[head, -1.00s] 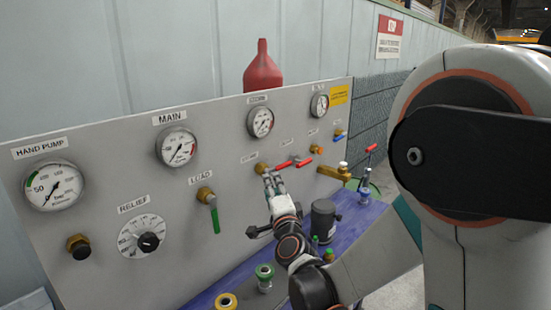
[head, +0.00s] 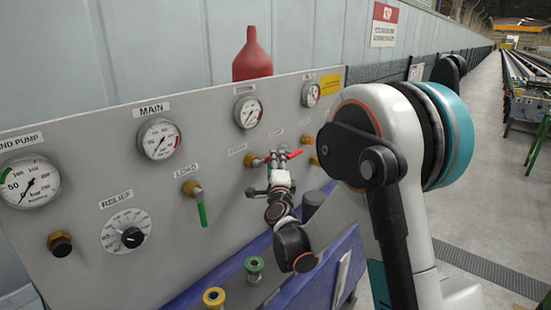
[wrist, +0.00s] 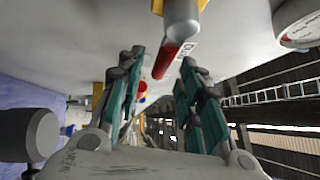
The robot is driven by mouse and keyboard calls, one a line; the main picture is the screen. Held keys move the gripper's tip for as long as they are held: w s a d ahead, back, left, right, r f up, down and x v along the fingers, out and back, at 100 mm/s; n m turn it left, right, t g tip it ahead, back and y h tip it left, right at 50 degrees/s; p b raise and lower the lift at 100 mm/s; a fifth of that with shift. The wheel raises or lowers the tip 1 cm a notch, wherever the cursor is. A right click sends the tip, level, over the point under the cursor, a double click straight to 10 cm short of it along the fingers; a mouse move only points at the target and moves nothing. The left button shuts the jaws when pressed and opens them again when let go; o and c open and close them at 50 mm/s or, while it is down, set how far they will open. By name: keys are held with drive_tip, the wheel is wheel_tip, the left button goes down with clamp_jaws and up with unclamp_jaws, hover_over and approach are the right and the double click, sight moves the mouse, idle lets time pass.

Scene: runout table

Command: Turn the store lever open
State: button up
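A red-handled lever on a brass valve (head: 251,161) is on the grey panel, right of the green load lever. Its small label (head: 237,149) is too small to read, so I cannot confirm it is the store lever. My gripper (head: 279,158) is at the panel in front of this lever and hides part of it. In the wrist view, a red lever (wrist: 167,62) with a grey root lies between the two open fingers (wrist: 158,62). There appears to be a gap on both sides.
The load lever (head: 202,214) hangs down at left. Gauges (head: 159,140) line the panel's upper part. A purple bench (head: 185,304) below carries a green-topped fitting (head: 254,268) and a yellow ring fitting (head: 214,298). A red bottle (head: 252,58) stands behind the panel. Open floor lies right.

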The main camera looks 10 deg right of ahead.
drive_tip(key=shift+x, duration=2)
drive_tip(key=shift+c, duration=0.3)
clamp_jaws()
